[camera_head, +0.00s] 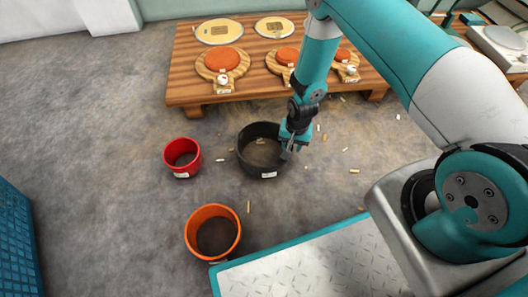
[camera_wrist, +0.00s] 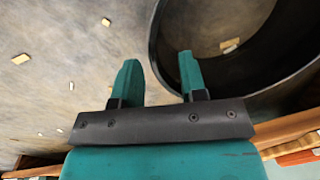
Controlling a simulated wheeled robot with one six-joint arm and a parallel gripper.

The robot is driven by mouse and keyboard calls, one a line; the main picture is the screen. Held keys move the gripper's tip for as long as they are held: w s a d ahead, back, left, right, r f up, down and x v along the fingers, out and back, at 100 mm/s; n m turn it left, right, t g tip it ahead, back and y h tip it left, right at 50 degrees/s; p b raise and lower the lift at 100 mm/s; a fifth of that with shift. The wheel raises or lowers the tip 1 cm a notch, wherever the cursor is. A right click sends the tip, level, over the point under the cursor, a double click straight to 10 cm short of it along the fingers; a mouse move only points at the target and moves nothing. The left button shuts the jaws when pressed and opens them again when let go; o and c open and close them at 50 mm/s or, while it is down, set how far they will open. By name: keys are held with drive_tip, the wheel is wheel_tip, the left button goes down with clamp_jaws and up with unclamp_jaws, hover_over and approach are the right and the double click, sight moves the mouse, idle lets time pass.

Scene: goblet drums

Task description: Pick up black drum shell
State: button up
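The black drum shell (camera_head: 246,162) stands on the concrete floor, open end up, in front of the low wooden platform. It also shows in the wrist view (camera_wrist: 288,72), filling the upper right. My gripper (camera_head: 288,153) is at the shell's right side, pointing down at its rim. In the wrist view the two teal fingers (camera_wrist: 158,72) stand apart with a gap between them. The right finger overlaps the shell's opening and the left finger is outside, with the near wall between them. I cannot tell whether either finger touches the wall.
A red shell (camera_head: 169,160) stands to the left and an orange shell (camera_head: 189,236) to the lower left. The wooden platform (camera_head: 185,70) behind carries round boards and drum heads. Small wood chips lie scattered. A blue crate (camera_head: 15,240) is at the left edge.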

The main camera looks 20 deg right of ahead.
wheel_tip(320, 180, down, 5)
drive_tip(key=b, duration=0.4)
drive_tip(key=shift+a, duration=0.15)
drive_tip(key=shift+r, duration=0.1)
clamp_jaws()
drive_tip(key=shift+w+r, duration=0.1)
drive_tip(key=shift+r, duration=0.05)
